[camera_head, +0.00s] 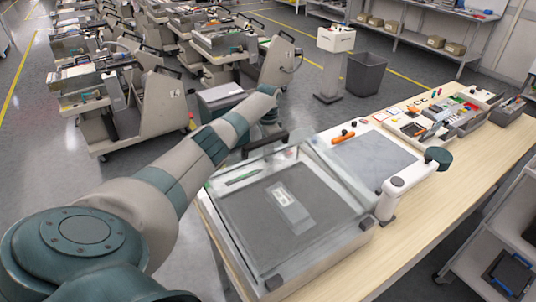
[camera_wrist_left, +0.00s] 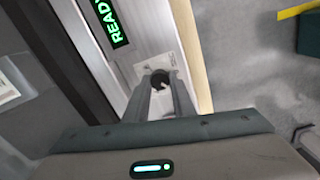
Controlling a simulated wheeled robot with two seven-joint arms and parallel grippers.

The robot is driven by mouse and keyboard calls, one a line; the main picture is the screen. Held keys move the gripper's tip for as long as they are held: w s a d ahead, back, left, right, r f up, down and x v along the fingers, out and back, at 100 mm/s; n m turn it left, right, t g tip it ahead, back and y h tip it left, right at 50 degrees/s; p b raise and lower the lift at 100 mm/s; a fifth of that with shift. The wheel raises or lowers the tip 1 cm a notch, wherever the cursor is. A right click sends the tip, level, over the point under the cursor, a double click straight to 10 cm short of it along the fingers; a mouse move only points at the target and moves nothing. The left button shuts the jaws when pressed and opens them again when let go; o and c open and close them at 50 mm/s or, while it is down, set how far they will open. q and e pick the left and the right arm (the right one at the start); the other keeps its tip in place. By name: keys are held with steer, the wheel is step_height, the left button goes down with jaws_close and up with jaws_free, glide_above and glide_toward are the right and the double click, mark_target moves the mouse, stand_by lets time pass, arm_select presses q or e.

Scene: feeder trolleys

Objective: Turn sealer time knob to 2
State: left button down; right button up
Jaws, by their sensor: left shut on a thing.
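The sealer (camera_head: 240,224) stands on the wooden bench, with a clear lid over a dark bed. A pale packet (camera_head: 290,207) lies under the lid. In the left wrist view its front panel (camera_wrist_left: 145,45) has a green display reading READY (camera_wrist_left: 112,22) and a small dark round knob (camera_wrist_left: 160,79) with a pale scale plate behind it. My left gripper (camera_wrist_left: 161,84) is shut on the knob, a finger on each side. The scale marks are too small to read. In the head view my left gripper (camera_head: 264,141) is at the sealer's far side; its fingertips and the knob are hidden there.
A grey mat (camera_head: 372,158), an orange-handled tool (camera_head: 343,137) and a white handled device (camera_head: 396,188) are right of the sealer. Parts trays (camera_head: 466,119) fill the bench's far end. Feeder trolleys (camera_head: 150,117) and a grey bin (camera_head: 365,74) stand beyond.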

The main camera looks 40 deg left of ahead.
arm_select(q)
steer(key=shift+w+r+m, duration=0.1)
steer(key=shift+m, duration=0.2)
steer(key=c, duration=1.5)
jaws_free()
step_height(320, 180, up, 17)
steer(key=b, duration=0.4)
steer(key=shift+r, duration=0.2)
steer(key=shift+f, duration=0.1)
